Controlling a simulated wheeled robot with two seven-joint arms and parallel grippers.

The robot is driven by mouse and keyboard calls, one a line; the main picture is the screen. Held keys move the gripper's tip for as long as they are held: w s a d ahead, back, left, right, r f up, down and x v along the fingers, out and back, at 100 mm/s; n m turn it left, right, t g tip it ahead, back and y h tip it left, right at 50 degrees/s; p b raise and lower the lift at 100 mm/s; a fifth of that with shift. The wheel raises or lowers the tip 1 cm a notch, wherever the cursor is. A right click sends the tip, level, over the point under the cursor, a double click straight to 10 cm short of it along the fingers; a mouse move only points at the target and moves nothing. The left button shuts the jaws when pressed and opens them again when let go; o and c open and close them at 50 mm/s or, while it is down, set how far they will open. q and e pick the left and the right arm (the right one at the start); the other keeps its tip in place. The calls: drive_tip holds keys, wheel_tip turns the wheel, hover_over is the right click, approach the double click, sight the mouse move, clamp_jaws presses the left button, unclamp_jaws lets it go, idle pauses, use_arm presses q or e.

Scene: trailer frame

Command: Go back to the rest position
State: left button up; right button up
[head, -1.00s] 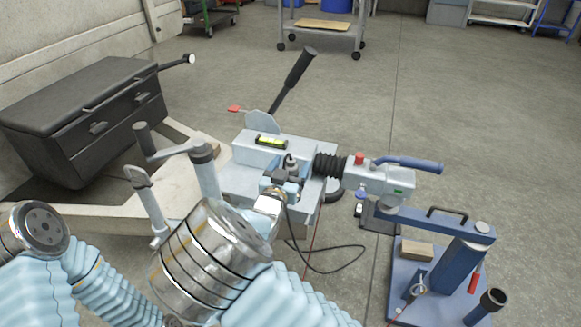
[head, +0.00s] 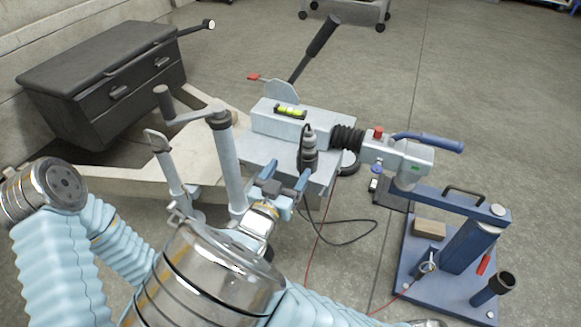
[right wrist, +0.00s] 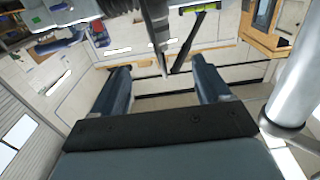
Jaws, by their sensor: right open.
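My right gripper (head: 286,174) is open, with its two blue fingers spread, in front of the trailer's hitch housing in the head view. In the right wrist view the open jaws (right wrist: 160,68) have nothing held between them. A grey and black plug (head: 308,148) stands upright just beyond the right fingertips, beside the housing; a black cable hangs near it. I cannot tell whether a finger touches the plug. A dark rod-like part (right wrist: 154,25) comes down above the jaws in the wrist view. My left arm is at the left edge; its gripper is not in view.
The hand-crank post (head: 225,160) and a second post (head: 168,165) stand close left of my right gripper. A black toolbox (head: 100,80) is at the left. A blue stand (head: 420,255) is at the right. Open floor lies beyond the hitch.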

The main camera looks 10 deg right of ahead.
idle(0.3)
drive_tip(key=s+d+f+n+g+y, duration=0.2)
drive_tip(key=d+f+g+y, duration=0.15)
drive_tip(key=f, duration=0.85)
drive_tip(key=s+d+f+n+g+y, duration=0.1)
drive_tip(key=d+f+n+g+y, duration=0.2)
drive_tip(key=f, duration=0.8)
drive_tip(key=s+a+f+g+y, duration=0.2)
drive_tip(key=s+f+g+y, duration=0.1)
drive_tip(key=s, duration=0.4)
drive_tip(key=s+a+f+g+y, duration=0.2)
drive_tip(key=s+f+g+y, duration=0.2)
drive_tip(key=s, duration=0.3)
drive_tip(key=shift+f+g+y, duration=0.3)
drive_tip(key=shift+g+y, duration=0.05)
